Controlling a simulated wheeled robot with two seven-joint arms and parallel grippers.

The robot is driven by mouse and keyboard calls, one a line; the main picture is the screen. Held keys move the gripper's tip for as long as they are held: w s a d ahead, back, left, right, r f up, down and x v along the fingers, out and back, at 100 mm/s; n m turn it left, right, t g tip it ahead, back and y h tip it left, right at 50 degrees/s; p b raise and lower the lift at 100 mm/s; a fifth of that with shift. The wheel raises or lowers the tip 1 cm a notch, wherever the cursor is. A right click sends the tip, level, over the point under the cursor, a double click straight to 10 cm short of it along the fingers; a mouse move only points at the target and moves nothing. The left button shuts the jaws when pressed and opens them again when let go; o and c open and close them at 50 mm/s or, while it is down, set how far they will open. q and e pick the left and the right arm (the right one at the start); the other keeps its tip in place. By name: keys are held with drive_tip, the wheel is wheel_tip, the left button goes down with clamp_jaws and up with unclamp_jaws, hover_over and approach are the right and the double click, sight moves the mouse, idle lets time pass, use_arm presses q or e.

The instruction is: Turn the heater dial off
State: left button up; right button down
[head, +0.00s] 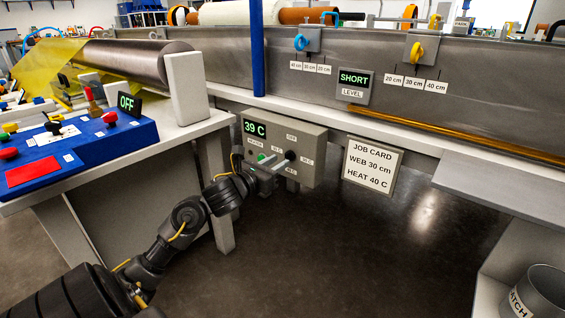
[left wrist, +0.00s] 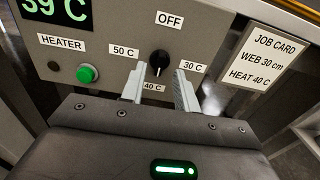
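The heater dial is a small black knob (left wrist: 159,62) on the grey heater box (head: 312,150); it also shows in the head view (head: 291,155). OFF is printed above it, 50 C to its left, 30 C to its right and 40 C below. Its pale mark seems to point down toward 40 C. My left gripper (head: 277,163) is at the box front. In the left wrist view its two grey fingers (left wrist: 160,72) are apart, one on each side of the dial's lower part, with gaps visible. Whether they touch the dial I cannot tell. My right gripper is not in view.
The box display (head: 255,128) reads 39 C. A green heater button (left wrist: 87,74) sits left of the dial. A job card (head: 372,166) hangs to the right.

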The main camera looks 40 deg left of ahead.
sight(288, 156)
use_arm(q)
drive_tip(key=shift+w, duration=1.5)
clamp_jaws()
